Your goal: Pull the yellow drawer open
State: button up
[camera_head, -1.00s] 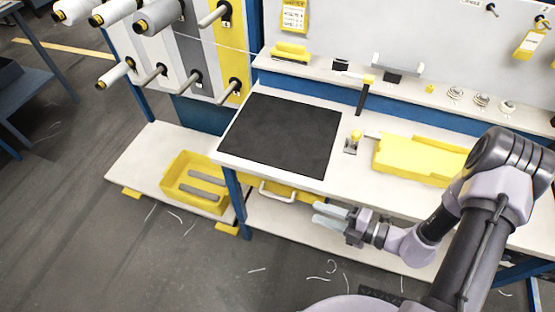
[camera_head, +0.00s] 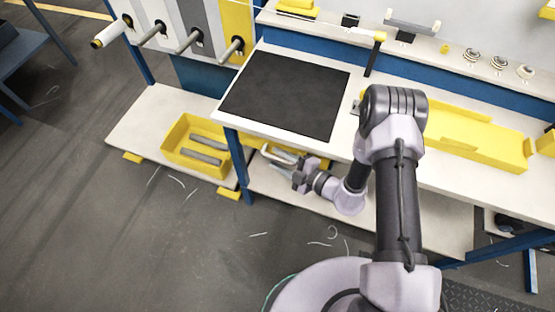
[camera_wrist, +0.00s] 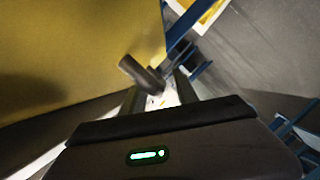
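The yellow drawer (camera_head: 257,144) sits under the worktop below the black mat, and its front looks shut. In the wrist view the yellow drawer front (camera_wrist: 75,50) fills the upper left. A dark grey bar end, seemingly the handle (camera_wrist: 141,74), shows close to my gripper's fingertips (camera_wrist: 158,92). I cannot tell whether the fingers touch it.
The white worktop (camera_head: 345,138) overhangs the drawer, with a blue table leg (camera_head: 238,165) to its left. A yellow bin (camera_head: 178,144) with grey rolls stands on the low shelf at left. The floor in front is open, with scattered thread scraps.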

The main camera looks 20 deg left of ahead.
jog(key=shift+w+a, duration=0.15)
jog(key=shift+a, duration=0.2)
grip_shut()
dwell(1.2)
